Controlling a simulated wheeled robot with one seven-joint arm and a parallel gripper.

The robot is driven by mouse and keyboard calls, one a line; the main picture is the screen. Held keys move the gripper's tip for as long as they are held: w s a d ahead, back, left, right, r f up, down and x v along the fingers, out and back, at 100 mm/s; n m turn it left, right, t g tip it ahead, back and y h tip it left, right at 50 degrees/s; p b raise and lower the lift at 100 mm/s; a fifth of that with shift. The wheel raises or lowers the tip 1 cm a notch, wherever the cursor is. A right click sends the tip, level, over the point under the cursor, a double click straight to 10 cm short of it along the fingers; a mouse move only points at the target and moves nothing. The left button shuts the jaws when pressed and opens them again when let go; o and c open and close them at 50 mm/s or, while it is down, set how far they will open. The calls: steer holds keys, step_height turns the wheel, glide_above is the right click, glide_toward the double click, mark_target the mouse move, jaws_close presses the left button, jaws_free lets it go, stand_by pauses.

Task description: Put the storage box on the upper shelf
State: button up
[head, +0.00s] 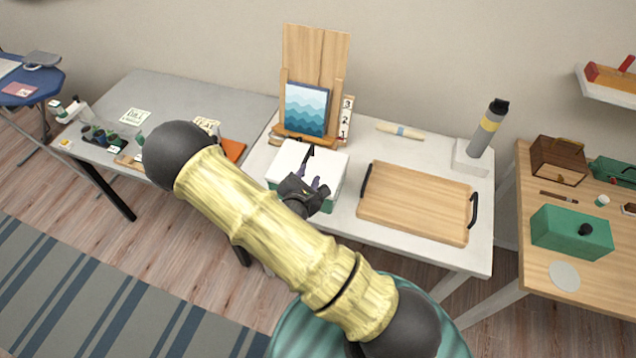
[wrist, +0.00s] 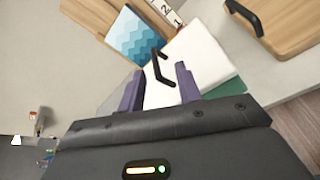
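A box with a white lid (head: 290,158), a green lower part and a dark bar handle sits on the white table; I take it as the storage box. In the wrist view its lid (wrist: 208,58) and handle (wrist: 160,68) are just ahead of my gripper. My gripper (head: 316,184) is over the box's near side; its purple fingers (wrist: 158,86) are spread, with the handle showing between their tips. I cannot tell whether they touch it. A wall shelf (head: 606,92) at the upper right bears a red and wooden item; I cannot tell if it is the upper shelf.
A wooden tray (head: 415,203) with black handles lies right of the box. An easel (head: 312,55) with a blue picture (head: 306,108) stands behind it. A grey bottle (head: 487,130) stands at the back right. A green box (head: 570,233) is on the right-hand table.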

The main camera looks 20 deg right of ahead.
steer(key=s+d+r+m+g+h, duration=0.5)
steer(key=d+m, duration=0.1)
steer(key=d, duration=0.2)
steer(key=s+r+m+g+y, duration=0.3)
steer(key=s+m+g+y, duration=0.2)
steer(key=s+m+g, duration=0.6)
steer(key=a+r+m+t+y, duration=0.5)
steer(key=a+r+t+y, duration=0.1)
steer(key=r+y, duration=0.1)
steer(key=shift+a+r+m, duration=0.3)
steer(key=shift+r+m, duration=0.1)
steer(key=shift+r, duration=0.1)
steer(key=shift+w, duration=0.1)
steer(key=b+x, duration=0.2)
steer(key=s+b+x, duration=0.1)
steer(key=b+x, duration=0.1)
steer(key=shift+f+b, duration=0.4)
steer(key=shift+f, duration=0.05)
